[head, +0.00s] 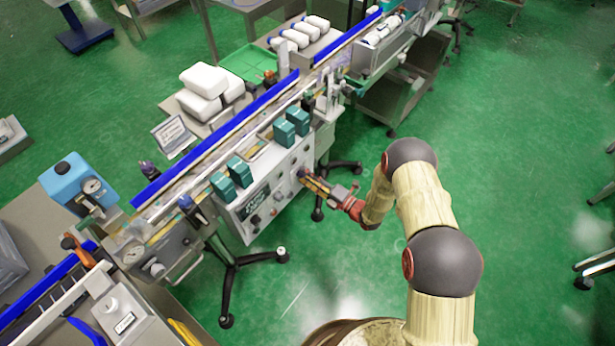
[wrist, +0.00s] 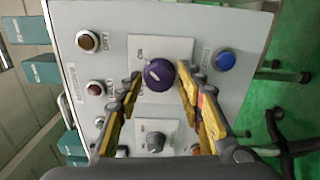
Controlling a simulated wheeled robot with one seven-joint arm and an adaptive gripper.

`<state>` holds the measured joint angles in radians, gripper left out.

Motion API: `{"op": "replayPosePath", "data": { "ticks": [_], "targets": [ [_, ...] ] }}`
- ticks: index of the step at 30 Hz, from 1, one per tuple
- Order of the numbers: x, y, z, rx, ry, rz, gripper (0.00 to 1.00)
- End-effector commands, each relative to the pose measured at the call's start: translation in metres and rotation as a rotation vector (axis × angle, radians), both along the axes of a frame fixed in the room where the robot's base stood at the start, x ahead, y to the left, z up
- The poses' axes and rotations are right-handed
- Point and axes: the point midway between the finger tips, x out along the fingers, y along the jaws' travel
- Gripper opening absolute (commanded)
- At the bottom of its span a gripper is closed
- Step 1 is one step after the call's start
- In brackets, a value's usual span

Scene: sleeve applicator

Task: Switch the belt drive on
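In the wrist view a purple rotary knob (wrist: 160,75) sits on a white plate on the light control panel (wrist: 115,20). It has a pale mark on its left side; the small lettering beside it is too blurred to read. My gripper (wrist: 158,76) is open, its yellow fingers on either side of the knob. The right fingertip is very close to it; I cannot tell whether it touches. In the head view my gripper (head: 308,177) is at the front of the conveyor's panel (head: 287,167), and the knob is hidden there.
Below the knob is a grey knob (wrist: 155,142). A blue button (wrist: 225,61) lies right, and a brown button (wrist: 88,40) and a dark red button (wrist: 94,88) lie left. Teal boxes (head: 240,171) stand along the conveyor.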

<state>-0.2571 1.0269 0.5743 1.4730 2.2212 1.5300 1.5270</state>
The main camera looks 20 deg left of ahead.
Motion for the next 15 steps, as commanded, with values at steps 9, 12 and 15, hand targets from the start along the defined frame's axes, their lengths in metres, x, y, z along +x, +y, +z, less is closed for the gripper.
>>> {"op": "replayPosePath", "data": {
  "ticks": [9,12,15],
  "targets": [
    [-0.0008,0.0003,-0.0001,0.0,0.0,0.002,0.48],
    [-0.0009,0.0001,-0.0001,0.0,0.0,0.002,0.48],
    [-0.0019,-0.0042,-0.0001,0.0,0.001,0.0,0.48]
  ]
}}
